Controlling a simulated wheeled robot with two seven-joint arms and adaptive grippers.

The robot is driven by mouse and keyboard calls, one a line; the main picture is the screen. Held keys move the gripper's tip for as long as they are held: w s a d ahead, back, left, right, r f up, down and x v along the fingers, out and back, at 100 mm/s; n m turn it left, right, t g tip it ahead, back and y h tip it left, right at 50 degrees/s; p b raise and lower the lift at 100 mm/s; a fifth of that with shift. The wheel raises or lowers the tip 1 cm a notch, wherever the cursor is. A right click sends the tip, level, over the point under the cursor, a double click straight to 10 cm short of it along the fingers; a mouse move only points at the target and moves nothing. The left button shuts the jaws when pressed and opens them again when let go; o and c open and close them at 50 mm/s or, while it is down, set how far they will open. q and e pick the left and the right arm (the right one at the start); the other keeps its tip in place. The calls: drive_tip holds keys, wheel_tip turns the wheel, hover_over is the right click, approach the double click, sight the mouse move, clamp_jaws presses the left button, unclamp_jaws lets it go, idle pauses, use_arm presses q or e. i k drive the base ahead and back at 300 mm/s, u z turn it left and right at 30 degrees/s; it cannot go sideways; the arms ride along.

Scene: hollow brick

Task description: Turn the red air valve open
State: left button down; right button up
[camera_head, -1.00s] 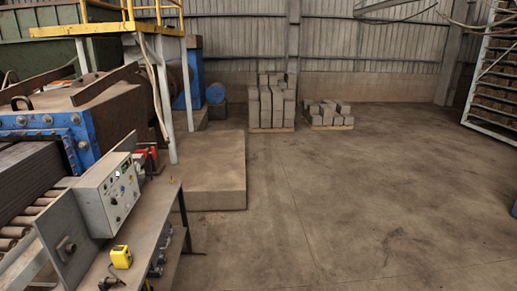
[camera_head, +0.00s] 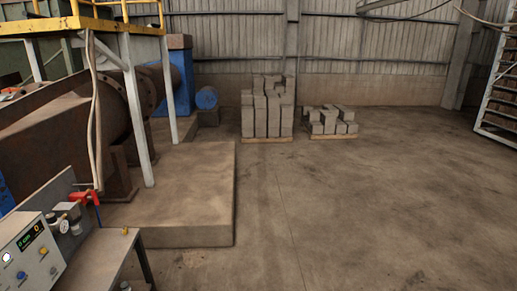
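The red air valve (camera_head: 85,197) is at the lower left of the head view, behind the grey control box (camera_head: 32,253) at the machine's side. Its red handle sits beside a small round gauge (camera_head: 63,226) and grey fittings. The handle's exact angle is hard to tell at this size. Neither of my grippers is in view.
A metal bench (camera_head: 100,255) with a small yellow part on it extends right of the control box. A raised concrete slab (camera_head: 190,190) lies beyond it. Stacked bricks (camera_head: 267,108) stand at the back. The floor on the right is clear.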

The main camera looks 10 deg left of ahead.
sight(95, 197)
drive_tip(key=u, duration=0.2)
drive_tip(key=i, duration=1.7)
drive_tip(key=u, duration=1.25)
drive_tip(key=i, duration=0.85)
drive_tip(key=u, duration=1.05)
